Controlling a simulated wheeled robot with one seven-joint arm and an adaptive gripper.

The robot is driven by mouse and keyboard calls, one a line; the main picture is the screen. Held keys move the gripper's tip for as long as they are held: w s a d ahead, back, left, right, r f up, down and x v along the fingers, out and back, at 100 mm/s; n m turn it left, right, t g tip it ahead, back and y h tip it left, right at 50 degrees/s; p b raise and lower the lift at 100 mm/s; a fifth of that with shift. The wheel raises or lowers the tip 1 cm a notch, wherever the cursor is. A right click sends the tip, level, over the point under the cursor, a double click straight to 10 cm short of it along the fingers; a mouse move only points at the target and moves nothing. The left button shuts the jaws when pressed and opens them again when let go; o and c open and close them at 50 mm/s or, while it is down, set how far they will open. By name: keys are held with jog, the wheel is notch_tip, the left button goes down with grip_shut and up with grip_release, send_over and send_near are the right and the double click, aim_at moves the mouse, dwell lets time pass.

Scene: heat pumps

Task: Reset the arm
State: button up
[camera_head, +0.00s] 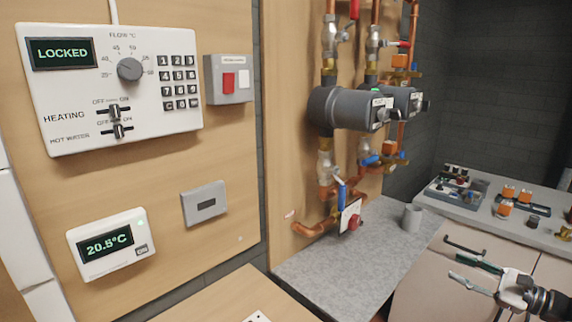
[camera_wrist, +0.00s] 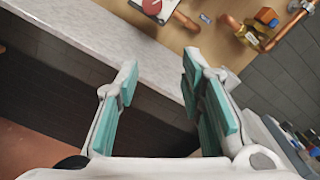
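My gripper (camera_head: 450,258) is at the lower right of the head view, in front of the pale cabinet fronts and below the counter edge. Its two fingers are spread apart with nothing between them. In the wrist view the gripper (camera_wrist: 160,62) also shows open, with teal pads on the fingers and a gap between them. The grey counter edge and the dark space below it show behind the fingers.
A grey counter (camera_head: 335,255) runs below the pipes and pumps (camera_head: 345,108), with a grey cup (camera_head: 411,218) near its right end. A side counter (camera_head: 470,212) holds trays and parts. The control panel (camera_head: 115,85) reads LOCKED; the thermostat (camera_head: 110,245) reads 20.5°C.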

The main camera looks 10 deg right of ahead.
jog(key=s+a+r+n+g+h+p, duration=0.1)
jog(key=s+a+r+n+g, duration=0.1)
jog(key=a+r+n+g, duration=0.45)
jog(key=s+a+r+n+g, duration=0.1)
jog(key=s+a+r+g, duration=0.15)
jog(key=a, duration=0.75)
jog(key=s+a+r+n+g+h+p, duration=0.1)
jog(key=s+a+r+n+g, duration=0.15)
jog(key=a+r+n, duration=0.4)
jog(key=s+a+r+n+h+p, duration=0.1)
jog(key=s+a+r+n+h, duration=0.1)
jog(key=s, duration=0.5)
jog(key=s+a+r+n+t+h+p, duration=0.1)
jog(key=s+a+r+n+h, duration=0.2)
jog(key=s, duration=0.4)
jog(key=s+a+r+n+h, duration=0.2)
jog(key=s+a+r+h, duration=0.1)
jog(key=s, duration=0.4)
jog(key=shift+a+n+h+p, duration=0.3)
jog(key=shift+n+h+p, duration=0.1)
jog(key=shift+h, duration=0.1)
